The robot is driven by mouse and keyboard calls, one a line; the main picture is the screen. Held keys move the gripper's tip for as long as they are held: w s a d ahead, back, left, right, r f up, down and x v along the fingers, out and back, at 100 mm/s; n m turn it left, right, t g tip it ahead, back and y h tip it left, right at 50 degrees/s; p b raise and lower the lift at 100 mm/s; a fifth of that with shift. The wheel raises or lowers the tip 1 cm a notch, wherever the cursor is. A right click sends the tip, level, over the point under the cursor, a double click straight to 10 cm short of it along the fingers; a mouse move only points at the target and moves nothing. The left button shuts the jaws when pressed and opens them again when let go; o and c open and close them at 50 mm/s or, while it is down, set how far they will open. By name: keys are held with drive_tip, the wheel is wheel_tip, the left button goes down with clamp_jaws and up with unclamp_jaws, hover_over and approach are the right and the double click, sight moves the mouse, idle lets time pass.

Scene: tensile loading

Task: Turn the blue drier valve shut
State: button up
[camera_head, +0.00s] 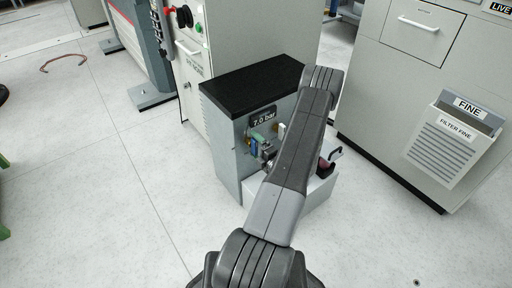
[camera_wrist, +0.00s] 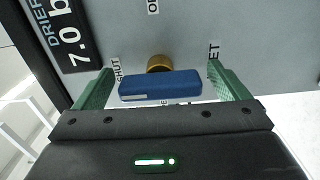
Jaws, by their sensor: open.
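The blue drier valve handle (camera_wrist: 160,86) lies across the wrist view as a flat bar in front of a brass stem (camera_wrist: 159,62). My gripper (camera_wrist: 162,74) is open, with one green finger off each end of the handle and a gap visible on both sides. A "SHUT" label stands by the left finger; a label ending in "ET" is partly hidden by the right one. In the head view, a small blue part (camera_head: 253,147) shows at the front of the drier cabinet (camera_head: 226,150); my arm hides much of this area.
A display (camera_head: 262,116) reading 7.0 bar sits above the valve. A cabinet marked "FINE" (camera_head: 440,130) is at right. The floor at left is mostly clear.

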drive_tip(key=p+v, duration=0.2)
drive_tip(key=v, duration=1.1)
drive_tip(key=shift+s+d, duration=0.25)
drive_tip(key=shift+s, duration=0.05)
drive_tip(key=b+x, duration=0.2)
drive_tip(key=x, duration=1.2)
drive_tip(key=shift+s+d, duration=0.1)
